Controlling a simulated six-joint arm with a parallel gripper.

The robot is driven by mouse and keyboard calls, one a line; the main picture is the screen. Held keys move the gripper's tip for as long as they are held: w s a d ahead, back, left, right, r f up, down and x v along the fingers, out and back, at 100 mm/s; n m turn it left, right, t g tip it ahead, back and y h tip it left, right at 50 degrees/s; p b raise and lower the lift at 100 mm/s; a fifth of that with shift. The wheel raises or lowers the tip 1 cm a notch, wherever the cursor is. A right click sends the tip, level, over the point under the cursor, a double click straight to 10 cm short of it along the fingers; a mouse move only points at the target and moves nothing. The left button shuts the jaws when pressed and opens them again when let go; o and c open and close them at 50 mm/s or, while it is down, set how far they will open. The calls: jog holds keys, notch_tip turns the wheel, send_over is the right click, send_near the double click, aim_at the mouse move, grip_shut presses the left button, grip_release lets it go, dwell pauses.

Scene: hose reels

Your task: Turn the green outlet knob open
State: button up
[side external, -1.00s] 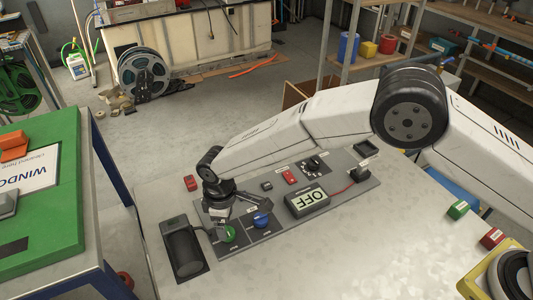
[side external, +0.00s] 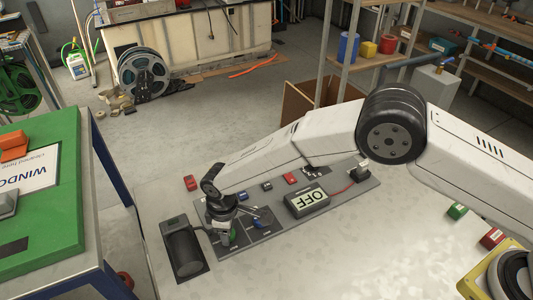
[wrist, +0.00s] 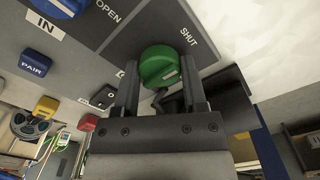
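The green outlet knob (wrist: 160,66) sits on the dark panel in the wrist view, with a pale pointer mark on its face. The SHUT label is above and to its right; the OPEN label is farther off to the upper left. My gripper (wrist: 160,80) has one finger on each side of the knob, very close to its edges; I cannot tell whether they press on it. In the side view my gripper (side external: 230,232) is down over the knob (side external: 233,236), largely hiding it.
The grey panel also carries an OFF display (side external: 307,199) and small buttons. A dark cylinder (side external: 183,250) lies close on the left. A red block (side external: 191,183) stands behind.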

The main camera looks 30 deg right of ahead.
grip_shut()
jog(key=shift+m, duration=0.4)
jog(key=m, duration=1.2)
jog(key=shift+m, duration=0.3)
jog(key=shift+r+m, duration=0.1)
jog(key=shift+m, duration=2.2)
